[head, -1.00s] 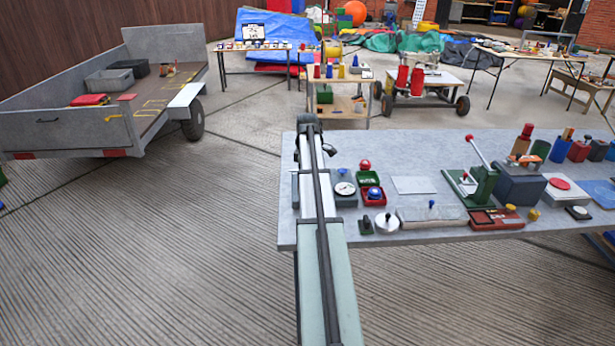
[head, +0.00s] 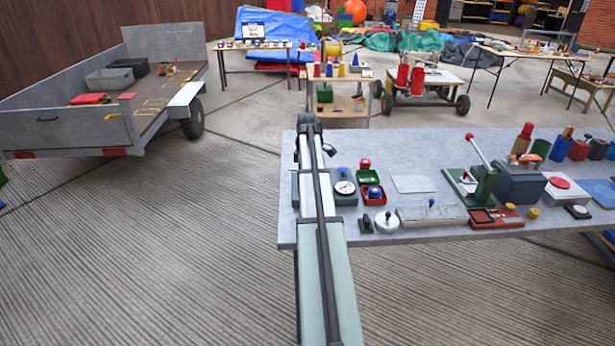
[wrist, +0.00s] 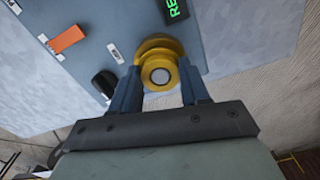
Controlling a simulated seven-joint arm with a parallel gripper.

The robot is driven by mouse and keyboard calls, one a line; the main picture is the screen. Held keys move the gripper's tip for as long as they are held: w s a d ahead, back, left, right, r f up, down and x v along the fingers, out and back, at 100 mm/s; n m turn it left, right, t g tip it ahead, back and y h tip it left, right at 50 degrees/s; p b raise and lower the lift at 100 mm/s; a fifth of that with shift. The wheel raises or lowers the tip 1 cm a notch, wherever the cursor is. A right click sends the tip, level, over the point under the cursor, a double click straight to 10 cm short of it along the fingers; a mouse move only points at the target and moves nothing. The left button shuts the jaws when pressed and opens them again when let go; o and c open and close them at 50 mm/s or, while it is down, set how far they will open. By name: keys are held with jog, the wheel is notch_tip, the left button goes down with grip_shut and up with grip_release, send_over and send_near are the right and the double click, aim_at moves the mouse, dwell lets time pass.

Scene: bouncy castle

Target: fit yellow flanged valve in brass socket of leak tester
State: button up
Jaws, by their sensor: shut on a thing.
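The yellow flanged valve (wrist: 146,48) is between the two fingers of my gripper (wrist: 160,86) in the wrist view. It is round, with a pale grey centre facing the camera. My gripper is shut on it. The valve is over the edge region of the blue-grey leak tester (wrist: 120,22), which has an orange rocker switch, a black knob and a dark display with green letters. The brass socket cannot be made out; the valve and fingers cover that area, so I cannot tell whether the valve is seated. In the head view my arm hides the gripper and valve.
The grey workbench (head: 412,150) holds a round gauge (head: 344,187), red and green trays, and a green lever press (head: 484,185) right of my arm. A pale flat plate (head: 414,184) lies between them. A trailer (head: 60,128) stands at the left, apart from the bench.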

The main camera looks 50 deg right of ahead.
jog(key=shift+f, duration=0.25)
dwell(0.3)
jog(key=o, duration=1.1)
jog(key=shift+o, duration=0.5)
jog(key=o, duration=0.4)
jog(key=shift+r, duration=0.15)
jog(key=shift+r, duration=3.4)
